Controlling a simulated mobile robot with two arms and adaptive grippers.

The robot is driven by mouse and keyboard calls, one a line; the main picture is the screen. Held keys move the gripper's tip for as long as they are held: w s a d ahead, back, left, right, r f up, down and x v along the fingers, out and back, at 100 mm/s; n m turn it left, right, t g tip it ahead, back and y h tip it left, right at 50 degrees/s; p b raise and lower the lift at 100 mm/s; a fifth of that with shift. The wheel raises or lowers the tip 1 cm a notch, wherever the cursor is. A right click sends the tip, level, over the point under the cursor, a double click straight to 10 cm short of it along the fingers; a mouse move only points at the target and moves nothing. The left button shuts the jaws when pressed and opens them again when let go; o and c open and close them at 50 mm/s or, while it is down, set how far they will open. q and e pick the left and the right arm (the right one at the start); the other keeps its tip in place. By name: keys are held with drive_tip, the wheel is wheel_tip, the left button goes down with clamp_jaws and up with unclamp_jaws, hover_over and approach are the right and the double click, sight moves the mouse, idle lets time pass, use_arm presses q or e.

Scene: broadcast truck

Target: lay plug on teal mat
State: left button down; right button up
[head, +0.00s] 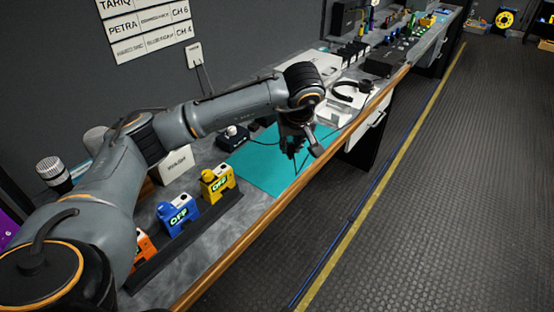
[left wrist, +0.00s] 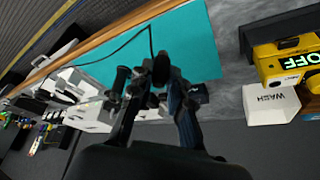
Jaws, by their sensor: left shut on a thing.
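My left gripper (head: 300,146) hangs above the far right part of the teal mat (head: 262,172) in the head view. In the left wrist view my left gripper (left wrist: 150,88) is shut on a small black plug (left wrist: 161,68), held at the fingertips. A thin black cable (left wrist: 150,38) loops from the plug across the teal mat (left wrist: 195,38). The plug is mostly hidden by the gripper in the head view, and I cannot tell whether it touches the mat. My right gripper is in neither view.
Blue (head: 178,215) and yellow (head: 217,183) "OFF" units stand in a black rack left of the mat, with an orange one partly hidden. Headphones (head: 352,88) and white equipment lie beyond the mat. The wooden bench edge (head: 262,218) borders the open floor.

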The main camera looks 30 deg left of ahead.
use_arm(q)
drive_tip(key=w+a+f+b, duration=0.1)
drive_tip(key=f, duration=0.1)
drive_tip(key=a+f+b, duration=0.1)
drive_tip(key=a+f, duration=0.1)
drive_tip(key=w+a+f+b, duration=0.1)
drive_tip(key=a+b, duration=0.1)
drive_tip(key=shift+w+a+f, duration=0.25)
drive_tip(key=shift+w+f, duration=0.05)
drive_tip(key=shift+f, duration=0.1)
drive_tip(key=shift+w+a+f+b, duration=0.25)
drive_tip(key=shift+a+f+b, duration=0.05)
drive_tip(key=shift+f+b, duration=0.05)
drive_tip(key=shift+a+f, duration=0.15)
drive_tip(key=shift+f, duration=0.05)
drive_tip(key=f+b, duration=0.3)
drive_tip(key=shift+w+a+f, duration=0.1)
drive_tip(key=shift+a+f, duration=0.1)
drive_tip(key=shift+f, duration=0.1)
drive_tip(key=c, duration=1.3)
unclamp_jaws()
drive_tip(key=shift+o, duration=0.2)
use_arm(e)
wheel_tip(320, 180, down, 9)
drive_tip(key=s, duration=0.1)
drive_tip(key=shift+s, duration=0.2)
